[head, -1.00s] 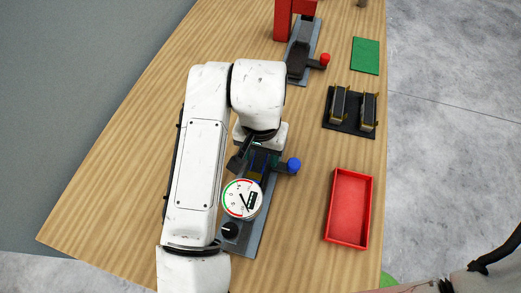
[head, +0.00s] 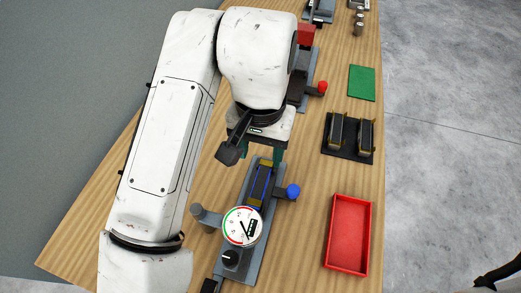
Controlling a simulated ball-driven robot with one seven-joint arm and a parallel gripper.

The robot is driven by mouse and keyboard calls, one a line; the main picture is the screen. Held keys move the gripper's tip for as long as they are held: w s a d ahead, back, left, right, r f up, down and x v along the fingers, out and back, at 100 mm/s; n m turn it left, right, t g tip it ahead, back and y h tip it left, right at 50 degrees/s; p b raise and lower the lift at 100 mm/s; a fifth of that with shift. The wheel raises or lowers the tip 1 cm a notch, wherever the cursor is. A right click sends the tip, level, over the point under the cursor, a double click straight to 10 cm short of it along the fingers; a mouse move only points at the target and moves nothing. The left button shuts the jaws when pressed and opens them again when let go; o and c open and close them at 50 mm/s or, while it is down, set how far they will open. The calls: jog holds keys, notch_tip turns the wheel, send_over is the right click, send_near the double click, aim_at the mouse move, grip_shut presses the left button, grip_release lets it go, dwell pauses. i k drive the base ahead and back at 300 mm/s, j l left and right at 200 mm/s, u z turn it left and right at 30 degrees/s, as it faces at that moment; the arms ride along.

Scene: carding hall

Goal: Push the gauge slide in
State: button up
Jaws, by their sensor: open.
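The gauge fixture stands on the bench on a grey base plate (head: 247,250). It has a white round dial (head: 243,227), a black knob (head: 230,258), a dark bed with blue edges (head: 262,186) and a side arm ending in a blue ball (head: 293,191). I cannot tell clearly which part is the slide or how far in it sits. My gripper (head: 264,154) is open at the far end of the blue-edged bed, with dark green fingers pointing down. The wrist hides part of the fingers; contact cannot be told.
A red tray (head: 348,236) lies to the right. Beyond it are a black holder (head: 348,137) with two dark blocks and a green mat (head: 362,83). A second fixture with a red ball (head: 322,87) stands behind my wrist. Bare wood lies between the fixture and tray.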

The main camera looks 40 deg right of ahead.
aim_at(273, 188)
jog(key=k, duration=1)
